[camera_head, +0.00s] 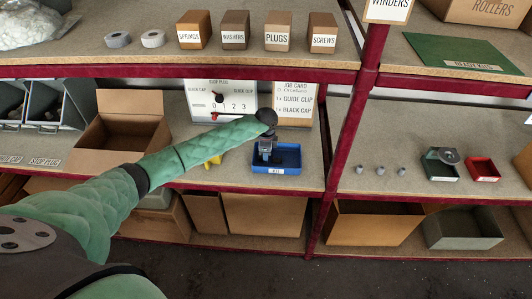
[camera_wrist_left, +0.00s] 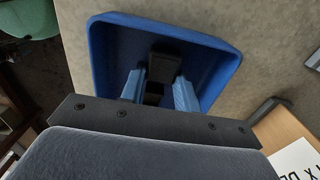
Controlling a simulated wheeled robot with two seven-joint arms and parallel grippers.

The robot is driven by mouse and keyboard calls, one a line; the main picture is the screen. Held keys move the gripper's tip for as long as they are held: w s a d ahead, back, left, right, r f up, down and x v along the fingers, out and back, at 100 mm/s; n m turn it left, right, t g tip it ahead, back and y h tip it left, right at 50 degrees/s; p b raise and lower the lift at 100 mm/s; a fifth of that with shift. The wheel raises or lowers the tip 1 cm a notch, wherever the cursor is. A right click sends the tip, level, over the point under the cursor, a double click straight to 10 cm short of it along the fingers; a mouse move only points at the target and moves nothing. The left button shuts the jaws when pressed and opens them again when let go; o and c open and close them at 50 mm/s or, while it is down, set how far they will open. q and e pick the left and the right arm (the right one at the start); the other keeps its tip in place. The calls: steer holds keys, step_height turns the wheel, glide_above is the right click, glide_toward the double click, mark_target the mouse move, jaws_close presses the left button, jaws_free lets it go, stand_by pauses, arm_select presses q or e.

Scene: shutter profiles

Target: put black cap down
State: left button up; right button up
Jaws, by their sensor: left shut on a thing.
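My left gripper (camera_head: 266,154) reaches down over a small blue tray (camera_head: 291,170) with a white label on its front, on the middle shelf. The left wrist view shows the light blue fingers (camera_wrist_left: 160,92) inside the outline of the blue tray (camera_wrist_left: 101,52). They are shut on a small dark piece, the black cap (camera_wrist_left: 153,94). Another dark piece (camera_wrist_left: 164,62) shows just beyond the fingertips; I cannot tell whether it is separate from the cap. Whether the cap touches the tray floor is unclear. My right gripper is not in view.
An open cardboard box (camera_head: 90,155) stands left of the tray, and a yellow object (camera_head: 213,160) lies beside my forearm. A job card (camera_head: 295,103) and a white board (camera_head: 235,97) stand behind. A red post (camera_head: 343,125) rises to the right.

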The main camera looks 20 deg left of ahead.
arm_select(q)
steer(key=shift+f, duration=0.15)
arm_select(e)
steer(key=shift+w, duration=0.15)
arm_select(q)
steer(key=o, duration=0.9)
steer(key=shift+o, duration=0.2)
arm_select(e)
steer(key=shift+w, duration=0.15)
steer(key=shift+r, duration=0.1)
arm_select(q)
step_height(320, 180, up, 6)
steer(key=b, duration=0.4)
steer(key=shift+r, duration=0.2)
step_height(320, 180, up, 6)
steer(key=shift+f+b, duration=0.1)
steer(key=shift+b, duration=1)
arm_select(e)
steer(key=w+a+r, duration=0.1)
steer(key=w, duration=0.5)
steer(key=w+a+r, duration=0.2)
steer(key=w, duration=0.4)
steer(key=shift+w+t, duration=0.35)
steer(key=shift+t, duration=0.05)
